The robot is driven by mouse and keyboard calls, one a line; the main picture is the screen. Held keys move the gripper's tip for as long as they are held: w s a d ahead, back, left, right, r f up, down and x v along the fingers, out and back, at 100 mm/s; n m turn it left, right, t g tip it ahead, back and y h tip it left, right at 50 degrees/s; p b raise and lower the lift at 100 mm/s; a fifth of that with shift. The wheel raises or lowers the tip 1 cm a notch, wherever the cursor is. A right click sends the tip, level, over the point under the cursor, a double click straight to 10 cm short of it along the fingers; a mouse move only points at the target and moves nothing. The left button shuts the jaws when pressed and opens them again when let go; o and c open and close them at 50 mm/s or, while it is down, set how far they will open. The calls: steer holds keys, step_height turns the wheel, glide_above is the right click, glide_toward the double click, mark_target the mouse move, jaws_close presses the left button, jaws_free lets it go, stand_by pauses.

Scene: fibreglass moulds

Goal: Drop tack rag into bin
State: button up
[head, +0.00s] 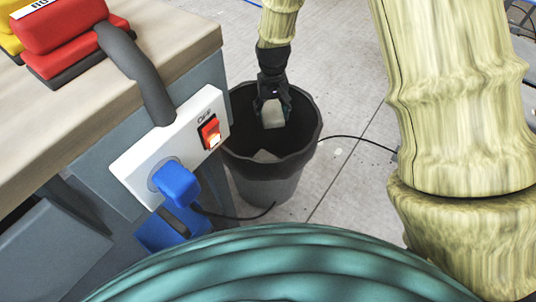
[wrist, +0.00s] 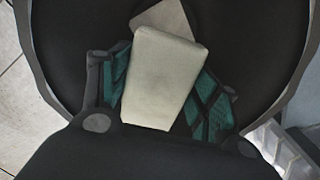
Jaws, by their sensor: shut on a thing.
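My gripper (head: 271,104) points down at the mouth of the dark grey bin (head: 266,186), with its fingers shut on a pale, off-white tack rag (head: 273,117). In the wrist view the rag (wrist: 160,80) sits between the two teal-padded fingers, and the bin's rim curves around them. The rag appears over or just inside the opening; its exact height against the rim is hard to tell. A second pale piece (head: 265,156) lies lower in the bin, and it shows partly behind the held rag in the wrist view (wrist: 176,18).
A wooden-topped bench (head: 130,62) stands left of the bin. A white switch box (head: 172,146) with a red switch and blue plug (head: 177,183) is fixed at its edge. Red and black tools lie on top. A thin black cable (head: 350,138) runs over the floor at the bin's right.

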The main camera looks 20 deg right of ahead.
steer(key=shift+f+b, duration=0.4)
steer(key=shift+f, duration=0.2)
steer(key=o, duration=1.1)
steer(key=shift+o, duration=0.2)
steer(key=shift+r, duration=0.1)
step_height(320, 180, up, 12)
